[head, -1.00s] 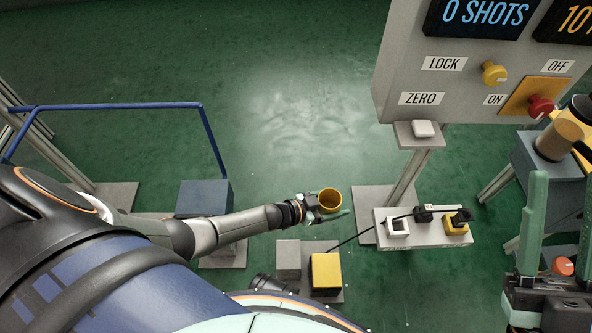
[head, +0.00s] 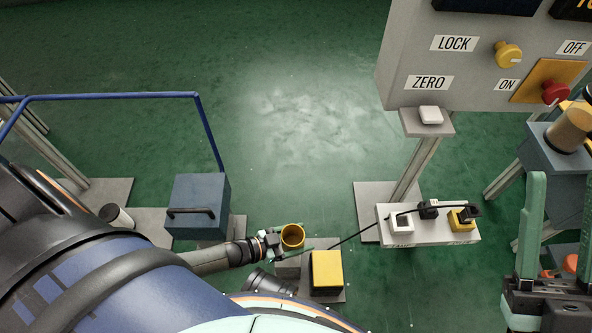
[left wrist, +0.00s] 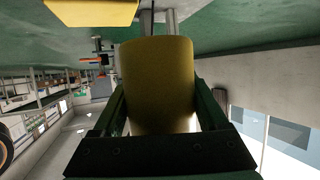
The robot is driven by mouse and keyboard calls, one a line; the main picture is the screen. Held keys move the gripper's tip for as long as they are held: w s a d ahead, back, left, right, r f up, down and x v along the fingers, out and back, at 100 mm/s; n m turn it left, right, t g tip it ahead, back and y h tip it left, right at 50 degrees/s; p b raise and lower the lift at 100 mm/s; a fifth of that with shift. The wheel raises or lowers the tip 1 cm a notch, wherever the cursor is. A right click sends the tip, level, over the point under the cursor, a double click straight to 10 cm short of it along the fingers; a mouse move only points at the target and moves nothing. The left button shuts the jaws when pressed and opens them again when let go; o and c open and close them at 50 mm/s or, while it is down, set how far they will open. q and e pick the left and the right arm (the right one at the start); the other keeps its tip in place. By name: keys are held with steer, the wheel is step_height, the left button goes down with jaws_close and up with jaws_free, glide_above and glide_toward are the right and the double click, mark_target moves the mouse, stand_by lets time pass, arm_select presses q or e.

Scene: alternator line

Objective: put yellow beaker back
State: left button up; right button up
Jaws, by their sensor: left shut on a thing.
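The yellow beaker (head: 293,237) is upright in the head view, its dark open mouth facing up. My left gripper (head: 284,243) is shut around it, one finger showing along its near side. In the left wrist view the beaker (left wrist: 158,84) fills the space between the two dark green fingers. A grey block (head: 291,268) shows just below the beaker in the head view, beside a block with a yellow top (head: 327,270). I cannot tell whether the beaker touches the grey block.
A control panel (head: 470,75) stands behind. Green floor is clear mid-view.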

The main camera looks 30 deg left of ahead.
mark_target(293, 241)
arm_select(q)
steer(key=f+b, duration=0.1)
steer(key=s+f+b, duration=0.1)
steer(key=f+b, duration=0.1)
steer(key=f, duration=0.1)
steer(key=shift+s+a+f, duration=0.1)
steer(key=shift+s+a, duration=0.05)
steer(key=shift+a, duration=0.1)
steer(key=shift+f, duration=0.3)
steer(key=shift+r, duration=0.1)
steer(key=o, duration=1.3)
